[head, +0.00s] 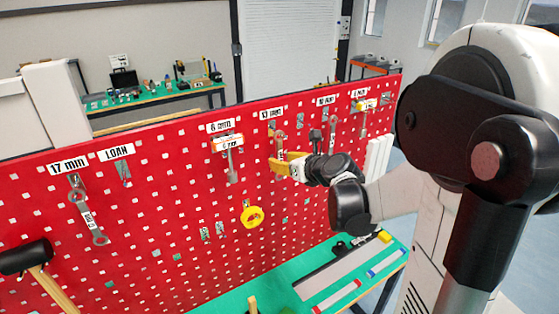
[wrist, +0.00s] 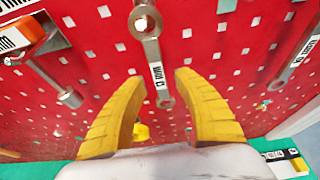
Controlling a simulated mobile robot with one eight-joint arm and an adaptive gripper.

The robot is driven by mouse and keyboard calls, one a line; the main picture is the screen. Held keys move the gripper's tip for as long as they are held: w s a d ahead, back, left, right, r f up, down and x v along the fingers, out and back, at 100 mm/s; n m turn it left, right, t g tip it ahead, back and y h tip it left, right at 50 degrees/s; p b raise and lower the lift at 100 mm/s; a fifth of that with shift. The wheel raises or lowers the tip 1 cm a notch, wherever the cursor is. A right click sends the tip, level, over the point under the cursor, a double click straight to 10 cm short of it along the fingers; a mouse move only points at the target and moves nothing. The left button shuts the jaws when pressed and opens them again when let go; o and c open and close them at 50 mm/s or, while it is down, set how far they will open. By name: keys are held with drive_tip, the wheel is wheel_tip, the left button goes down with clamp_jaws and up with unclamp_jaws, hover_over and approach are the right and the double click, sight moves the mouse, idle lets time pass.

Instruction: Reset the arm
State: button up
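My gripper (head: 287,164) is up at the red pegboard (head: 150,215), with its yellow fingers below a label in the middle of the board. In the wrist view my gripper (wrist: 160,78) has its fingers spread wide apart. A grey wrench (wrist: 151,45) with a small white tag hangs on the board, seen between the fingertips; neither finger visibly touches it. In the head view this wrench (head: 280,140) hangs just above the fingers, its lower part hidden by them.

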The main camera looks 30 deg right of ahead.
drive_tip(key=v, duration=1)
drive_tip(key=s+a+f+n+g+y+b, duration=0.15)
drive_tip(key=s+a+f+n+b, duration=0.25)
drive_tip(key=a+f+n+b, duration=0.5)
drive_tip(key=s+a+f+n+g+b, duration=0.3)
drive_tip(key=a+f+n+b, duration=0.3)
drive_tip(key=f+n, duration=0.4)
drive_tip(key=s+a+f+n+g+h+b, duration=0.1)
drive_tip(key=s+f+n+b, duration=0.3)
drive_tip(key=n, duration=0.4)
drive_tip(key=s+a+f+n+g+h+b, duration=0.1)
drive_tip(key=s+a+f+n+b, duration=0.1)
drive_tip(key=s+f+n+b, duration=0.3)
wheel_tip(320, 180, down, 2)
drive_tip(key=n, duration=0.3)
drive_tip(key=shift+a+n, duration=0.3)
drive_tip(key=shift+w+f, duration=0.1)
